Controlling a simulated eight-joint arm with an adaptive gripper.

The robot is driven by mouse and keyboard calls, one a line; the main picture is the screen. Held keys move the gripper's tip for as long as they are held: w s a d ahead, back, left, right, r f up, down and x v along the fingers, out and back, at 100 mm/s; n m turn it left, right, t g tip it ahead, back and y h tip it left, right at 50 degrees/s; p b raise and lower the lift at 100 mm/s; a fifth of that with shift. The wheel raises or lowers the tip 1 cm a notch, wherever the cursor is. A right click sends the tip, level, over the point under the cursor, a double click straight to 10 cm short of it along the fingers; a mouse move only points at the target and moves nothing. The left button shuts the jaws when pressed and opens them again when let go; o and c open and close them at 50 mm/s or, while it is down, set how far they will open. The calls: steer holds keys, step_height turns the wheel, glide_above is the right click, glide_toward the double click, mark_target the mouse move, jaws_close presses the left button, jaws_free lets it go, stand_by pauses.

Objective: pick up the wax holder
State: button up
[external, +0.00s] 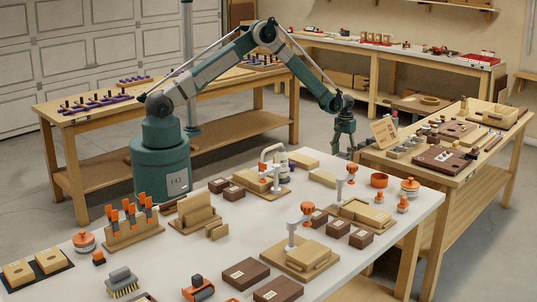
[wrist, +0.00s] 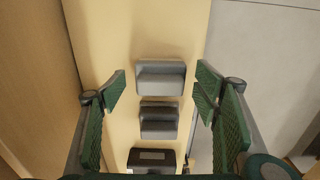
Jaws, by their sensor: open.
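My gripper (external: 345,140) hangs pointing down at the left edge of the right-hand wooden bench (external: 440,172). In the wrist view my gripper (wrist: 162,88) is open and empty, its green-padded fingers wide apart. Between and below the fingers, a light grey block (wrist: 160,78), a darker grey block (wrist: 159,121) and a black block (wrist: 152,158) stand in a row on pale wood. Small grey blocks (external: 399,151) also show on the bench in the external view. No label shows which thing is the wax holder, so I cannot tell it for certain.
A tilted wooden board (external: 384,130) stands close to my gripper. The white table (external: 240,238) in front is crowded with tools and blocks. Grey floor (wrist: 262,50) lies beside the bench.

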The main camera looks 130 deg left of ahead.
stand_by(0.5)
steer(key=c, duration=1)
steer(key=shift+c, duration=0.2)
steer(key=shift+r+p, duration=0.6)
steer(key=shift+r, duration=4.4)
